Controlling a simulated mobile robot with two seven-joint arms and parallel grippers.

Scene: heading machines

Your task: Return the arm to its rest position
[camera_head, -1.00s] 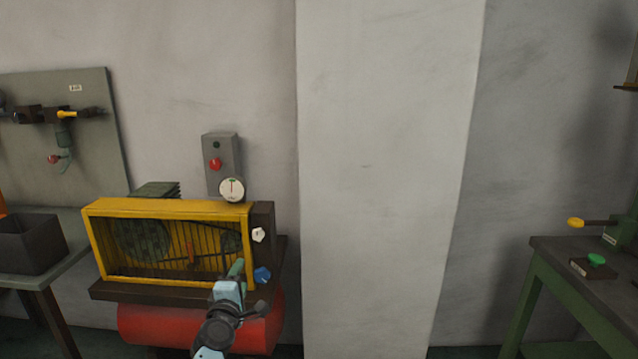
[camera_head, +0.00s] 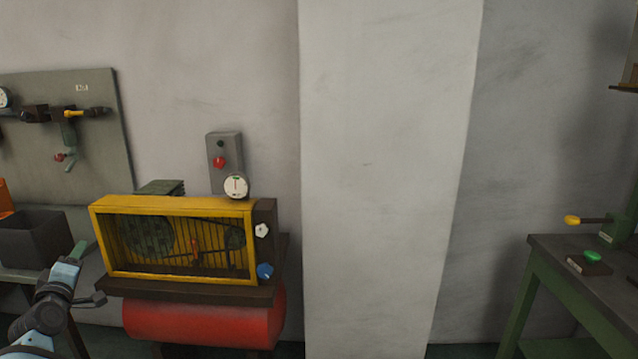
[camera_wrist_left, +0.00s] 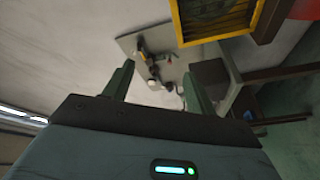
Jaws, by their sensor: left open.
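My left gripper (camera_head: 80,250) is at the lower left of the head view, its arm coming in from the bottom left corner. In the left wrist view its two green fingers (camera_wrist_left: 157,88) stand apart with nothing between them. The gripper is left of the yellow-framed compressor (camera_head: 176,275) and in front of the grey bin. My right gripper does not show in either view.
The compressor has a red tank (camera_head: 205,322), a white knob (camera_head: 261,230) and a blue knob (camera_head: 265,271). A control box (camera_head: 224,155) with a gauge (camera_head: 236,187) is above. A dark bin (camera_head: 32,240) stands left. A green bench (camera_head: 575,280) is right. The middle is clear.

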